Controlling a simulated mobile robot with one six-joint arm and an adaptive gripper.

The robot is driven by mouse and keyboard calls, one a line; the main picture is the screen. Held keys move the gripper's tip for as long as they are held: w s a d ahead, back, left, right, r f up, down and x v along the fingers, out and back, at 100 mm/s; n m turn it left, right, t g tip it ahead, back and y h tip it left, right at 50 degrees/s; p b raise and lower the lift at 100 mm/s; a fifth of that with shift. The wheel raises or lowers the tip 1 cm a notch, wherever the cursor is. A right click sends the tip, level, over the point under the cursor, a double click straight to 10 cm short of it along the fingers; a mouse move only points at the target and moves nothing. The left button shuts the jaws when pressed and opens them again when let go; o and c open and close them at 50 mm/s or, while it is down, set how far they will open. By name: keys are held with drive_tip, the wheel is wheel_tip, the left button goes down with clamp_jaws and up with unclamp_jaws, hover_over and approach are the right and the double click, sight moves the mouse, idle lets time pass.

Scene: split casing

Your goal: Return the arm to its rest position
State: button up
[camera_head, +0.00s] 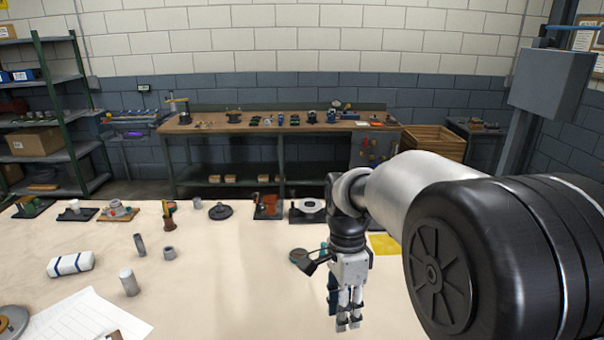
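My arm reaches in from the right of the head view, large and close to the camera. My gripper (348,322) hangs from it, pointing down over the pale table (220,275), right of the middle. Its fingers look close together, but at this size I cannot tell whether they are open or shut. I see nothing clearly held between them. A teal and dark part (300,257) shows just left of the gripper; whether it touches the gripper is unclear. The arm hides part of the table's right side.
Several fixtures line the table's far edge, including a dark disc (220,211) and a red-brown block (267,207). A grey cylinder (129,282), a white striped roll (70,264) and paper sheets (88,318) lie at left. The table's middle is clear. A yellow patch (385,245) lies behind the gripper.

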drive_tip(key=s+d+r+n+t+b, duration=0.1)
drive_tip(key=s+d+r+n+t, duration=0.2)
drive_tip(key=s+r+n, duration=0.55)
drive_tip(key=s+f+n+t, duration=0.1)
drive_tip(key=s+f+n, duration=0.1)
drive_tip(key=s, duration=0.4)
drive_tip(key=s+d+f+n+t+b, duration=0.1)
drive_tip(key=s+f+n+t, duration=0.1)
drive_tip(key=s+n, duration=0.3)
drive_tip(key=shift+s+d, duration=0.3)
drive_tip(key=shift+s, duration=0.55)
